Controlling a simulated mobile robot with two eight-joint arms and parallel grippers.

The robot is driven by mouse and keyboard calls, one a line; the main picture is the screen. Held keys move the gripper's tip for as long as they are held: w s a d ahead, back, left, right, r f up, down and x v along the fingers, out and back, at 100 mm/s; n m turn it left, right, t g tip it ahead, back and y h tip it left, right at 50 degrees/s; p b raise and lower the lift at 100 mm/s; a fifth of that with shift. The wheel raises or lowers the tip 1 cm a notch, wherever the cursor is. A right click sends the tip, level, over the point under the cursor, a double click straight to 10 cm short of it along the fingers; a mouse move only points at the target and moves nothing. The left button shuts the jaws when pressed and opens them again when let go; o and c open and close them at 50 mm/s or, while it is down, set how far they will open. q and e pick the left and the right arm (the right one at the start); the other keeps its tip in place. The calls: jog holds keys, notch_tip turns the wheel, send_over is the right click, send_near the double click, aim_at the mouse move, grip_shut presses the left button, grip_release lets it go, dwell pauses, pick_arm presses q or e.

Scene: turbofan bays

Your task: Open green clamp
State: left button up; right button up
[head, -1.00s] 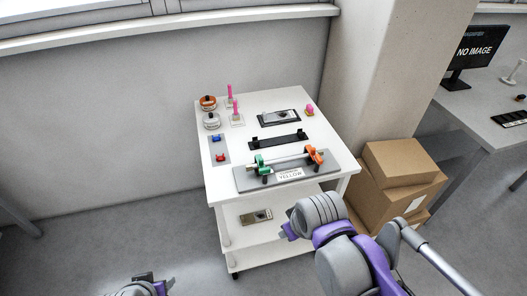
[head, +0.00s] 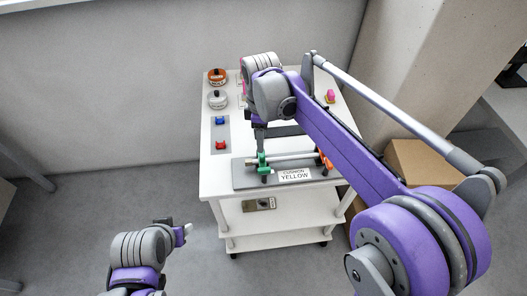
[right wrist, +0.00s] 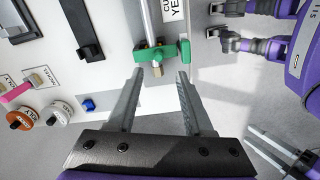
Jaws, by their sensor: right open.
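The green clamp (head: 262,165) sits at the left end of a grey plate (head: 242,182) on the white cart, at one end of a metal rod. In the right wrist view the green clamp (right wrist: 150,57) lies just beyond my fingertips, slightly left of centre, with a green part standing to its right. My right gripper (right wrist: 158,76) is open and empty, its fingers apart and not visibly touching the clamp. In the head view my right gripper (head: 259,140) is above the clamp, partly hidden by my wrist. My left gripper (head: 186,229) is low, left of the cart; its fingers are unclear.
An orange clamp (head: 325,162) holds the rod's other end, partly behind my arm. A label (head: 294,176) reads cushion yellow. Blue (head: 220,120) and red (head: 220,145) pieces and orange (head: 217,76) and white (head: 217,99) round parts stand left. Cardboard boxes (head: 425,160) stand right.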

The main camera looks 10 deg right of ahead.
aim_at(262, 156)
notch_tip(262, 156, down, 8)
jog(key=shift+w+f, duration=0.1)
jog(key=shift+f, duration=0.15)
grip_shut()
dwell(0.3)
dwell(1.2)
